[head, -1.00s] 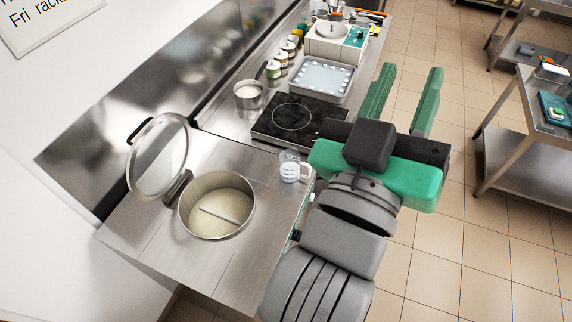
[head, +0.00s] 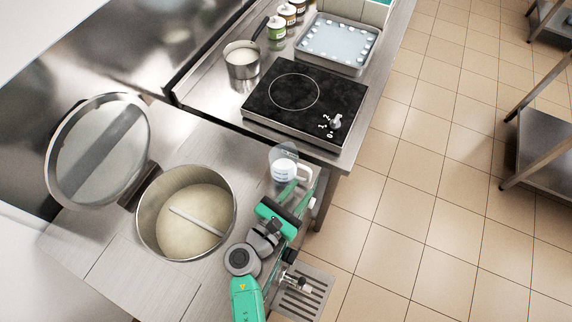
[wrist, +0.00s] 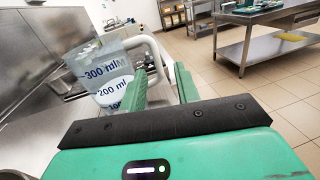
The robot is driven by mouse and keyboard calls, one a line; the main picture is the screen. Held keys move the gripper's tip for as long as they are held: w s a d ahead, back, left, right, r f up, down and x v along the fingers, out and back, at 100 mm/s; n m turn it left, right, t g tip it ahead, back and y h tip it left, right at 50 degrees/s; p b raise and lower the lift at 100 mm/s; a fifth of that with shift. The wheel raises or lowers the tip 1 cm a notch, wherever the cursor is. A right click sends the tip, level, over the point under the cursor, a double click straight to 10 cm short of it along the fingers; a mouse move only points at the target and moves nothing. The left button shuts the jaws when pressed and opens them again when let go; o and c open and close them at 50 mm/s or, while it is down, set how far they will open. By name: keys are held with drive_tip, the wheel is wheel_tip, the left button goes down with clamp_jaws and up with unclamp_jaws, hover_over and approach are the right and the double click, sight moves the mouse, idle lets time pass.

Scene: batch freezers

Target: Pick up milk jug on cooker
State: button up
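The milk jug (head: 283,166) is a clear measuring jug with a white handle and pale contents. It stands upright near the right edge of the steel cooker top (head: 215,135). My gripper (head: 297,190) is just in front of the jug on its handle side. In the wrist view the jug (wrist: 100,78) shows blue millilitre marks and stands left of my open fingers (wrist: 160,74). Its handle reaches across in front of the gap between them. The left finger hides part of the jug, and contact cannot be told.
An open round vat (head: 187,212) with pale liquid is left of my gripper, its glass lid (head: 100,150) raised. A black hob (head: 305,100), a small saucepan (head: 242,64) and a tray (head: 338,45) are behind. Floor lies to the right.

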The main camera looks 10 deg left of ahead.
sight(308, 178)
drive_tip(key=x, duration=0.6)
drive_tip(key=shift+a, duration=0.2)
clamp_jaws()
